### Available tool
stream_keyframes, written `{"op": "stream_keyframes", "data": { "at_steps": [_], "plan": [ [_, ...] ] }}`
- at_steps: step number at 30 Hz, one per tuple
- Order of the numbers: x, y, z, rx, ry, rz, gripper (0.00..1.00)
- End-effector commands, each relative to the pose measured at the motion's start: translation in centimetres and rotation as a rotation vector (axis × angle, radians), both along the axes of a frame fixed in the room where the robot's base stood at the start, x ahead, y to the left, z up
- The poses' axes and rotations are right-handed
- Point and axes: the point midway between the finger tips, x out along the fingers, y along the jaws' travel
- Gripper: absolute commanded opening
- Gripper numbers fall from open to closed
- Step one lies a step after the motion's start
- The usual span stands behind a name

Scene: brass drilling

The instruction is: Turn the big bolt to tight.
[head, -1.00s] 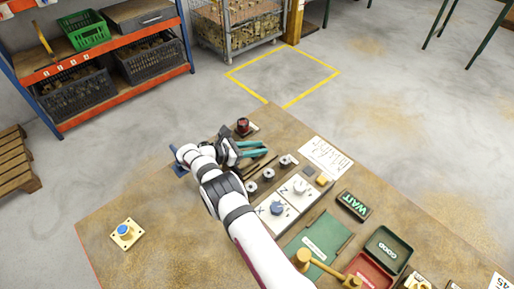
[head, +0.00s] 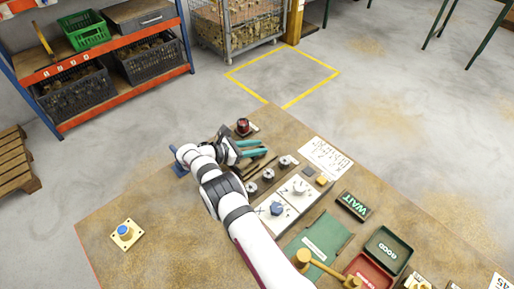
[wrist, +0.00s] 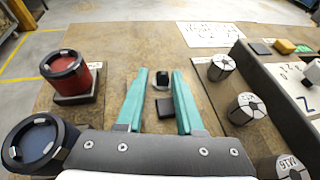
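My gripper (head: 256,148) is over the back left of the bench in the head view. Its two teal fingers are apart with nothing between their tips in the wrist view (wrist: 160,74). In the head view a blue hexagonal head (head: 277,209) stands on a marked white plate (head: 265,217). It looks like the big bolt, but I cannot be sure. A paler, silvery head (head: 299,187) stands on the white plate behind it. My gripper is well apart from both, behind and left of them. In the wrist view only part of a white plate (wrist: 304,88) shows at the right edge.
A red cup (wrist: 68,75) and a blue cup (wrist: 38,145) stand left of my fingers. Several slotted round collets (wrist: 247,109) stand to the right. A dark block (wrist: 180,108) lies below the fingers. The bench's left part is mostly clear.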

Motion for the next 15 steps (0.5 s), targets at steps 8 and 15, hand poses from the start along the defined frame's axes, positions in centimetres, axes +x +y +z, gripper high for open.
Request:
{"op": "stream_keyframes", "data": {
  "at_steps": [8, 15],
  "plan": [
    [0.0, 0.1, 0.1, 0.003, -0.002, 0.000, 0.50],
    [-1.0, 1.7, 0.8, 0.002, -0.001, 0.001, 0.50]
  ]
}}
